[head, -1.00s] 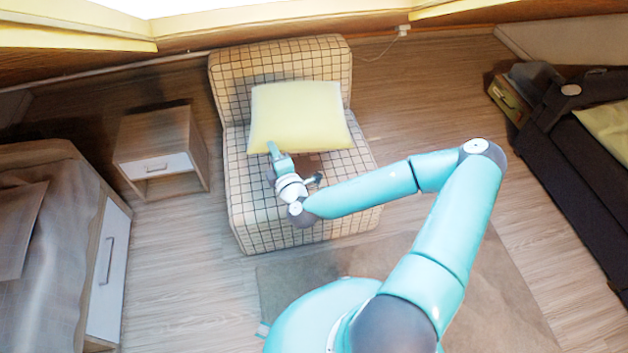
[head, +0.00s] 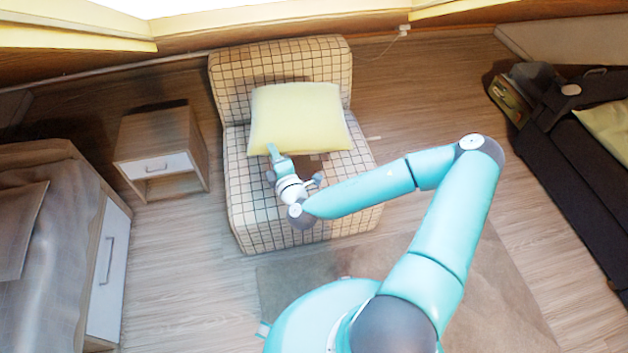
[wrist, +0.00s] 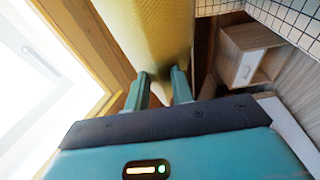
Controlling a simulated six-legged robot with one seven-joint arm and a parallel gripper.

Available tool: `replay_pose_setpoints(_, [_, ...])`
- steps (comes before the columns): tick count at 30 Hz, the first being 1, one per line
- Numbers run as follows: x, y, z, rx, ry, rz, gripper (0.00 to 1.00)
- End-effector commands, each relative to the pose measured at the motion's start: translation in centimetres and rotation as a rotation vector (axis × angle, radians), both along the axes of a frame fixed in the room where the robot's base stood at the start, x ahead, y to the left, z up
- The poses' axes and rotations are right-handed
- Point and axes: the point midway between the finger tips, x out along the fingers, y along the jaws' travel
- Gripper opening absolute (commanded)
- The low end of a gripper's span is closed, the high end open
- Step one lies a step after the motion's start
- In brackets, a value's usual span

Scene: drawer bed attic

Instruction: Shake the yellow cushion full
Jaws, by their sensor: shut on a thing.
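The yellow cushion (head: 297,115) leans in front of the backrest of the checked armchair (head: 280,64), over its seat. My gripper (head: 273,150) is at the cushion's lower left edge, shut on it. In the wrist view the cushion (wrist: 150,30) rises as a yellow surface from between the two fingers (wrist: 163,82). The part of the cushion pinched between the fingertips is mostly hidden.
A small nightstand (head: 163,165) stands left of the armchair, and a bed with a drawer (head: 108,275) is at the lower left. A dark sofa (head: 570,170) stands at the right. Bare wood floor lies between armchair and sofa.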

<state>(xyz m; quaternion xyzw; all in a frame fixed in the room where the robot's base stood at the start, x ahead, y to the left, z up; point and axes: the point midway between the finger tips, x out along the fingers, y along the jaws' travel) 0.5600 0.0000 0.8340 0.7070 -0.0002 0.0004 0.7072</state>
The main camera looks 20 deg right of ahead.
Motion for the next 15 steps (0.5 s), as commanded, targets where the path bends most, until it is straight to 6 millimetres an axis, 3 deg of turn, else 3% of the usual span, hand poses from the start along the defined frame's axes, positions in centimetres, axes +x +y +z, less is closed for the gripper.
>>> replay_pose_setpoints(3, [0.0,0.0,1.5,-0.001,-0.002,0.0,0.0])
replay_pose_setpoints(6, [0.0,0.0,1.5,0.0,0.0,0.0,0.0])
replay_pose_setpoints(15, [0.0,0.0,-3.9,0.0,0.001,-0.001,0.0])
